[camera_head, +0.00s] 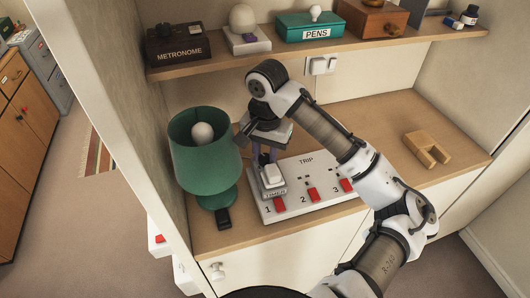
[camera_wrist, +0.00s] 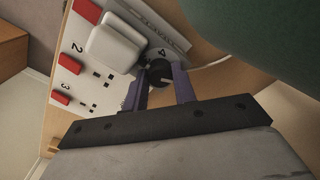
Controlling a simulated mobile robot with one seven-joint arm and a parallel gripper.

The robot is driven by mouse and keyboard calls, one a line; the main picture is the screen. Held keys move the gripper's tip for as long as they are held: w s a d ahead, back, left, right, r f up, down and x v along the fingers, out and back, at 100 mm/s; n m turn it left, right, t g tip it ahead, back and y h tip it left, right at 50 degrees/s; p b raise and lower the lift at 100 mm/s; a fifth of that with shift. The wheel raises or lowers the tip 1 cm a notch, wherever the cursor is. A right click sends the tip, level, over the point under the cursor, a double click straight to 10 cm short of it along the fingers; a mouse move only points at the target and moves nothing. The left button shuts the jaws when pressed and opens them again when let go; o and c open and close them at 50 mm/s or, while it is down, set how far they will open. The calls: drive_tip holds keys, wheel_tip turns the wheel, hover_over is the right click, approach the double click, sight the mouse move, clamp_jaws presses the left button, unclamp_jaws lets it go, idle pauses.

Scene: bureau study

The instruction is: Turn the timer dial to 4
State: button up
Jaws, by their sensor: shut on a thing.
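The timer (camera_head: 275,193) is a small grey-white unit with a lettered front, standing at socket 1 of the white power strip (camera_head: 312,205). A white block (camera_head: 271,176) sits on it and also shows in the wrist view (camera_wrist: 116,43). The timer dial (camera_wrist: 158,72) is a small round black knob beside a printed 4. My gripper (camera_wrist: 158,86) is shut on the dial, with a purple finger on each side. In the head view my gripper (camera_head: 264,157) points down behind the white block and hides the dial. I cannot tell the dial's exact setting.
A green lamp (camera_head: 204,160) stands close left of my gripper. Red switches (camera_head: 313,194) line the strip. Above is a shelf (camera_head: 215,64) with a metronome box (camera_head: 178,45) and a pens box (camera_head: 310,27).

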sight(266, 157)
drive_tip(key=shift+m, duration=0.6)
drive_tip(key=o, duration=1)
wheel_tip(266, 157, up, 14)
drive_tip(key=b, duration=0.1)
drive_tip(key=shift+b, duration=0.35)
drive_tip(key=shift+s+d+f, duration=0.1)
